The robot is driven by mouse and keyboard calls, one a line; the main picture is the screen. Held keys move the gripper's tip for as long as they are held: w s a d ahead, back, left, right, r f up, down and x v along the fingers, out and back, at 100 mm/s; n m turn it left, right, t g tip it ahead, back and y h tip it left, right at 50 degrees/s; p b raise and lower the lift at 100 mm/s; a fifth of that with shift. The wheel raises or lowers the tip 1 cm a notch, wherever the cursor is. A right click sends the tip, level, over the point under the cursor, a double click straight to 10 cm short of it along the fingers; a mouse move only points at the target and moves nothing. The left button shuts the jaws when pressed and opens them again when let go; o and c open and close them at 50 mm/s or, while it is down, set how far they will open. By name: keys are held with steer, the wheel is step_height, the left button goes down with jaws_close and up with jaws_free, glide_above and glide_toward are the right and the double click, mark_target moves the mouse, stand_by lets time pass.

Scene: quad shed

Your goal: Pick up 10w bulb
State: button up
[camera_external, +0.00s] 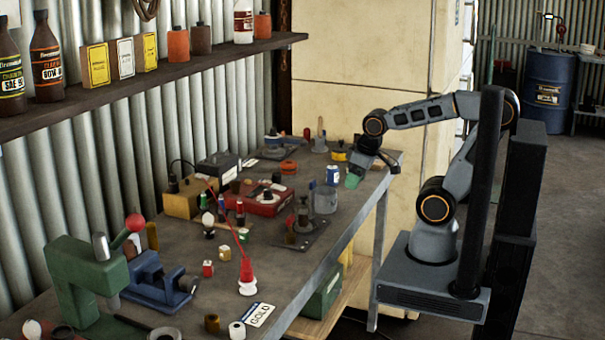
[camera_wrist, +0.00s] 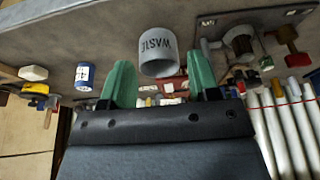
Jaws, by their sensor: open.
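I cannot surely pick out the 10w bulb. A small white rounded thing that may be a bulb (camera_external: 208,219) stands amid the clutter mid-bench in the external view, and a similar white one (camera_external: 32,328) shows at the near left corner. Neither can be made out in the wrist view. My gripper (camera_external: 353,180) is over the bench's far right edge, well apart from both. In the wrist view its green fingers (camera_wrist: 162,75) are spread, with nothing held between them.
A grey cup marked WASTE (camera_wrist: 159,55) shows beyond the fingers, with a blue can (camera_wrist: 84,76) to its left. The bench (camera_external: 290,280) is crowded with a red box (camera_external: 262,203), a green press (camera_external: 75,280) and a blue vise (camera_external: 155,285). A shelf (camera_external: 150,85) overhangs its back.

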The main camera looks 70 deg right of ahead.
steer(key=shift+o, duration=0.9)
